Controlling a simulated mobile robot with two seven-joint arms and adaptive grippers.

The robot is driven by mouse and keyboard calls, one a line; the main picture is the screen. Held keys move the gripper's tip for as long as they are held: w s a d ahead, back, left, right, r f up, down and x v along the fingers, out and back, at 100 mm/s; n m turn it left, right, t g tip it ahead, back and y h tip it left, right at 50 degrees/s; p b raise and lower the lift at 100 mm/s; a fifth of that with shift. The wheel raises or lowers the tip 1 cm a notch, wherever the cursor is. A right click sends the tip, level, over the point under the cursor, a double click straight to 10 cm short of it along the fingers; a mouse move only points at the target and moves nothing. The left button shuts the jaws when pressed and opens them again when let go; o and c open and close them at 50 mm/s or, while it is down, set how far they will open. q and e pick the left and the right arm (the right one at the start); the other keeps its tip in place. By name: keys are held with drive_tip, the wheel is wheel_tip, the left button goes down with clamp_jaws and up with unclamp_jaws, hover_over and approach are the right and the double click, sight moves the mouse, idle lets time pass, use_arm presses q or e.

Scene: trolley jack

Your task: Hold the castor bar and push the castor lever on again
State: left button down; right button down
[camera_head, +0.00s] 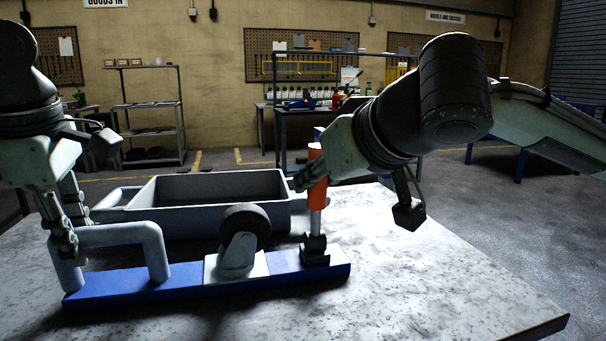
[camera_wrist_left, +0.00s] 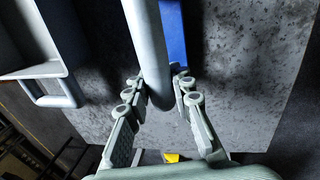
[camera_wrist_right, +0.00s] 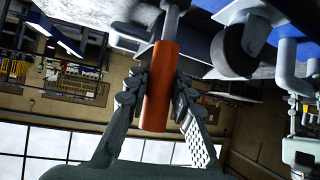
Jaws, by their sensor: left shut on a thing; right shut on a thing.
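The castor bar is a blue bar (camera_head: 190,284) lying on the table, with a grey loop handle (camera_head: 120,234) at its left end. A castor with a dark wheel (camera_head: 245,226) on a pale bracket (camera_head: 237,265) is mounted mid-bar. The castor lever (camera_head: 316,178) has an orange grip on a metal rod and stands upright at the bar's right end. My left gripper (camera_head: 68,240) is shut on the loop handle, which also shows between its fingers in the left wrist view (camera_wrist_left: 150,50). My right gripper (camera_head: 304,180) is shut on the orange grip, also in the right wrist view (camera_wrist_right: 158,90).
A grey tray with handles (camera_head: 225,218) stands on the pale speckled table (camera_head: 420,270) just behind the bar. The table's right side and front right are clear. Shelves (camera_head: 150,115) and a workbench (camera_head: 300,120) stand far behind.

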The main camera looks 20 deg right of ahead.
use_arm(q)
drive_tip(key=shift+a, duration=0.15)
use_arm(e)
drive_tip(key=shift+s+d+f, duration=0.15)
drive_tip(key=shift+s+f, duration=0.1)
drive_tip(key=shift+f, duration=0.05)
drive_tip(key=c, duration=1.3)
unclamp_jaws()
drive_tip(key=shift+r, duration=0.1)
drive_tip(key=shift+s+r, duration=0.1)
drive_tip(key=shift+r, duration=0.05)
drive_tip(key=shift+s+r, duration=0.2)
drive_tip(key=shift+s, duration=0.1)
use_arm(q)
drive_tip(key=shift+f, duration=0.1)
use_arm(e)
drive_tip(key=v, duration=0.6)
drive_tip(key=shift+s, duration=0.25)
use_arm(q)
drive_tip(key=c, duration=1.2)
unclamp_jaws()
